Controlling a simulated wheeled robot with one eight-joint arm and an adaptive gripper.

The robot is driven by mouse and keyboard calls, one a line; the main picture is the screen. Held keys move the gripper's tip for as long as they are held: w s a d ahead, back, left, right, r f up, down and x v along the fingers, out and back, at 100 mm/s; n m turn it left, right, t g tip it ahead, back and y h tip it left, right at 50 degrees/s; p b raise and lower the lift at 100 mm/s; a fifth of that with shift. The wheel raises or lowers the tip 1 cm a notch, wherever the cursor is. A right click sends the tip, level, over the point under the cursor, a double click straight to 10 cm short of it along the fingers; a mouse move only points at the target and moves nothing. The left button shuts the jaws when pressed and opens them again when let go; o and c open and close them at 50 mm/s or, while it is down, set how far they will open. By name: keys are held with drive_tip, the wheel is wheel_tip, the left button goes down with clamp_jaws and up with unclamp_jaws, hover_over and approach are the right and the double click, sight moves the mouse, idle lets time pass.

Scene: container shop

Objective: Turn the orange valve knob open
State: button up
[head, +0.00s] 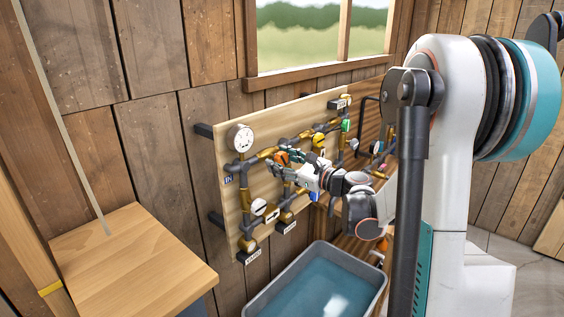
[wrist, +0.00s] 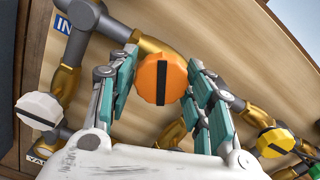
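The orange valve knob (wrist: 150,80) is in the middle of the wrist view, a faceted disc with a black bar running nearly upright in the picture. In the head view the knob (head: 282,159) is small and partly covered by my gripper. My gripper (wrist: 163,88) is open, with its teal-padded fingers on either side of the knob. The left finger looks slightly apart from it. The right fingers lie close to its edge; I cannot tell whether they touch. In the head view my gripper (head: 284,163) is at the pipe board.
The wooden board (head: 231,143) carries brass and dark pipes and a round gauge (head: 240,138). A white knob (wrist: 40,110) and a yellow knob (wrist: 276,142) flank the orange one. A grey tub (head: 262,302) stands below. A wooden ledge (head: 130,255) is at left.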

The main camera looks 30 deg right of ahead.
drive_tip(key=c, duration=0.4)
drive_tip(key=shift+n, duration=0.3)
drive_tip(key=shift+c, duration=0.2)
drive_tip(key=n+b, duration=0.2)
drive_tip(key=n, duration=0.3)
drive_tip(key=shift+d+b, duration=0.1)
drive_tip(key=shift+b, duration=0.25)
drive_tip(key=n+b, duration=0.1)
drive_tip(key=n, duration=0.5)
drive_tip(key=shift+r+b, duration=0.1)
drive_tip(key=shift+b, duration=0.2)
drive_tip(key=shift+n, duration=0.3)
drive_tip(key=o, duration=1.1)
drive_tip(key=shift+d, duration=0.1)
